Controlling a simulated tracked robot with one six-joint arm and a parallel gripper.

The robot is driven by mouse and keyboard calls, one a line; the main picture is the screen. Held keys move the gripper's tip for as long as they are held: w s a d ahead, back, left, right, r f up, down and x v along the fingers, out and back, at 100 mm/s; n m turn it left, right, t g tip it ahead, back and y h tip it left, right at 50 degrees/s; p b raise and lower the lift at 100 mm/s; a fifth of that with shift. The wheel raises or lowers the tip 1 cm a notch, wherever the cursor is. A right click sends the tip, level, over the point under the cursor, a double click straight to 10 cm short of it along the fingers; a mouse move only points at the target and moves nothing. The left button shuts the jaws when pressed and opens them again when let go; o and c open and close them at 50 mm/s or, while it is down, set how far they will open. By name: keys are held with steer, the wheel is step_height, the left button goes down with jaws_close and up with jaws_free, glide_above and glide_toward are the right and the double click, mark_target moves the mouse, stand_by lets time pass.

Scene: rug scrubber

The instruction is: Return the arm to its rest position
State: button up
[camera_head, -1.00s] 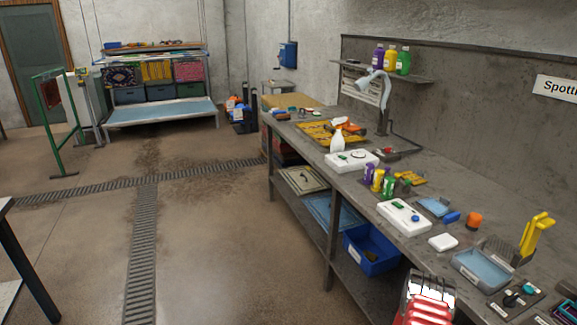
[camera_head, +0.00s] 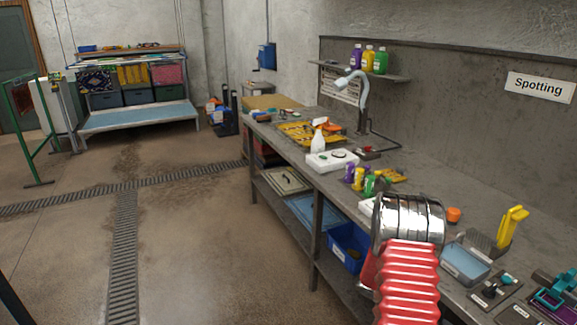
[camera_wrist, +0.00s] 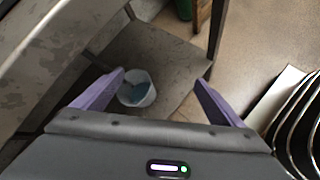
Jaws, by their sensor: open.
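My gripper (camera_wrist: 160,86) shows in the wrist view with its two purple fingers spread apart and nothing between them. Beyond the fingers, lower down, a white bucket (camera_wrist: 137,90) with bluish contents stands on a grey surface. In the head view my red bellows-covered arm with a silver metal collar rises at the lower right, in front of the workbench (camera_head: 322,201). It hides part of the benchtop and some items there. The gripper itself is not visible in the head view.
The bench carries bottles (camera_head: 366,182), a white spray bottle (camera_head: 318,141), a blue-grey tray (camera_head: 464,264) and a yellow-handled tool (camera_head: 510,228). A blue bin (camera_head: 347,246) sits on the lower shelf. The floor (camera_head: 200,250) left of the bench is open.

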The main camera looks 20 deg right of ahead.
steer(key=s+a+r+m+t+y, duration=0.2)
steer(key=a+r+t, duration=0.1)
steer(key=a+r, duration=0.8)
steer(key=s+a+r+m+t+y, duration=0.2)
steer(key=a+r, duration=1)
steer(key=a, duration=0.7)
steer(key=s+a+r+m+t+y, duration=0.2)
steer(key=a+r+t+y, duration=0.2)
steer(key=a+r, duration=0.8)
steer(key=a+t, duration=0.1)
steer(key=a, duration=0.2)
steer(key=shift+s+a+r, duration=0.15)
steer(key=shift+s+a, duration=0.2)
steer(key=shift+a, duration=0.05)
